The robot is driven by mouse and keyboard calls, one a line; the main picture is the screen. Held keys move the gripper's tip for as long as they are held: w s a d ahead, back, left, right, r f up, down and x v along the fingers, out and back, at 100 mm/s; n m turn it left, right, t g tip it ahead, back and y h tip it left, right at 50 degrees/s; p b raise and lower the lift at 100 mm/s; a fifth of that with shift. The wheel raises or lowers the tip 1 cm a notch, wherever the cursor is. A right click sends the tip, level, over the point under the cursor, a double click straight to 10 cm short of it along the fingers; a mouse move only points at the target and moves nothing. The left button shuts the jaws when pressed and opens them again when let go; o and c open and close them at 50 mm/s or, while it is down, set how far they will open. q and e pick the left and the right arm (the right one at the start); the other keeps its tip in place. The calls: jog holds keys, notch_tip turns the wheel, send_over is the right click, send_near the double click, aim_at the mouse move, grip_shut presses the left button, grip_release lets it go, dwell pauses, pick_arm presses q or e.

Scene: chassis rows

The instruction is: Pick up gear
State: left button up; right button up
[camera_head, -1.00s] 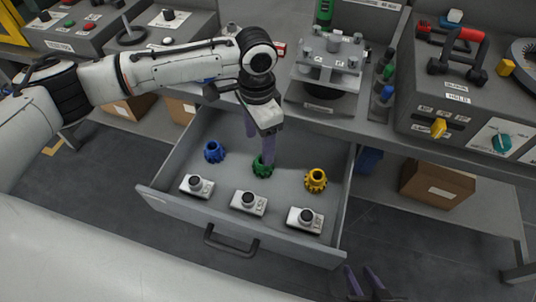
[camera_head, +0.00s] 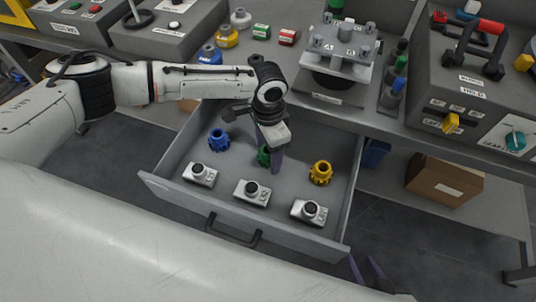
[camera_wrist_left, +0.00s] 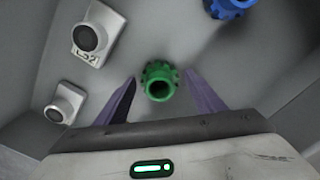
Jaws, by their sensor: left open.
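A green gear (camera_head: 263,156) stands in the open drawer (camera_head: 290,240), between a blue gear (camera_head: 218,140) and a yellow gear (camera_head: 320,173). My left gripper (camera_head: 271,163) is over the green gear and partly hides it. In the left wrist view the green gear (camera_wrist_left: 158,82) sits between the two spread purple fingers of my left gripper (camera_wrist_left: 162,84), with a gap on each side. The blue gear also shows there at the top right (camera_wrist_left: 228,6). My right gripper (camera_head: 367,267) is at the bottom edge, outside the drawer, with its fingers apart and empty.
Several white boxes with black knobs lie along the drawer front, one at the left (camera_head: 199,174), one in the middle (camera_head: 252,192), one at the right (camera_head: 309,212). The workbench with a metal fixture (camera_head: 338,55) is behind. A cardboard box (camera_head: 444,182) sits on the lower shelf.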

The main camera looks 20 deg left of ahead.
pick_arm(q)
jog(key=shift+r, duration=0.1)
jog(key=c, duration=1.4)
